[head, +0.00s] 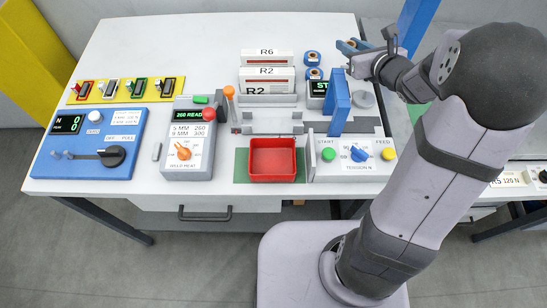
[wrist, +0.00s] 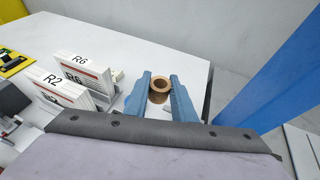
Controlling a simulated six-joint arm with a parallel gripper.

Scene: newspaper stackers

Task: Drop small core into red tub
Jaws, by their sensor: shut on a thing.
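My gripper (head: 350,46) is at the far right of the table in the head view, beyond the blue upright plate. In the wrist view its blue fingers (wrist: 160,92) are closed on a small brown ring-shaped core (wrist: 158,97), with its open hole facing the camera. The core is hard to make out in the head view. The red tub (head: 272,177) is empty and sits on a green mat at the table's front edge, well to the left and nearer than my gripper. The tub is not in the wrist view.
A blue upright plate (head: 338,103) and a grey rail assembly stand between my gripper and the tub. Control boxes flank the tub. The table's back left is clear.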

